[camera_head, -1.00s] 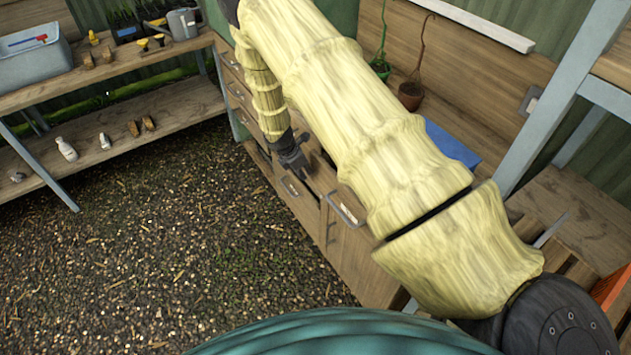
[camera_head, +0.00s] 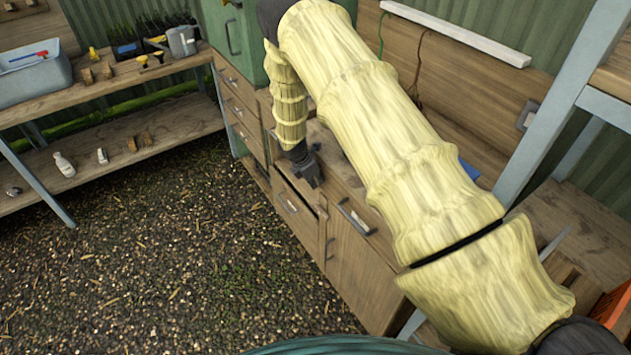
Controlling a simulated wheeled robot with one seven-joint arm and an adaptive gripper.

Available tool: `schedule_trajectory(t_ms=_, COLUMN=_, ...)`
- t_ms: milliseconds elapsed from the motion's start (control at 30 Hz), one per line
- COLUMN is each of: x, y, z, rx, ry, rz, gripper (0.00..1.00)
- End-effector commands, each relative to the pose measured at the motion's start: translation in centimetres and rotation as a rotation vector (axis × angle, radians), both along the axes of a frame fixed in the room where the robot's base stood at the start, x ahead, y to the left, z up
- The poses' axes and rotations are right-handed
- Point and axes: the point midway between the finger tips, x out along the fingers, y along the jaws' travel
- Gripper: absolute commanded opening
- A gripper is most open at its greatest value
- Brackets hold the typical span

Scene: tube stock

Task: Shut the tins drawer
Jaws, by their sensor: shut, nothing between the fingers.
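My gripper (camera_head: 308,174) is shut and empty, pointing down at the bench cabinet, just above and behind a wooden drawer front (camera_head: 297,210) with a metal handle. A dark gap shows along the top of that front, so this drawer appears to stand a little open. I cannot see its contents or read a label, so I cannot tell whether it is the tins drawer. To its right, another front has a handle and a pale label (camera_head: 352,212). Whether the gripper touches anything is not clear.
Left of the gripper is a stack of closed-looking drawers (camera_head: 240,110) under a green cabinet (camera_head: 236,35). A cupboard door (camera_head: 350,262) is below right. A wooden shelf unit (camera_head: 110,95) stands at left. The gravel floor (camera_head: 170,260) in front is clear.

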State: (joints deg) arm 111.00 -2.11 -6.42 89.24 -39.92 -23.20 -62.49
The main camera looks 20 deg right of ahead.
Motion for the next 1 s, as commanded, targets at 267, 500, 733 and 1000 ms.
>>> schedule_trajectory(t_ms=267, x=-0.4, y=2.3, z=0.2, rx=-0.003, ry=-0.001, rz=-0.003, gripper=0.00)
schedule_trajectory(t_ms=500, x=-0.6, y=4.3, z=2.0, rx=0.000, ry=-0.004, rz=-0.006, gripper=0.00)
schedule_trajectory(t_ms=733, x=-0.9, y=5.3, z=4.7, rx=0.000, ry=-0.003, rz=-0.007, gripper=0.00)
schedule_trajectory(t_ms=1000, x=-1.1, y=6.5, z=7.7, rx=0.000, ry=-0.001, rz=-0.006, gripper=0.00)
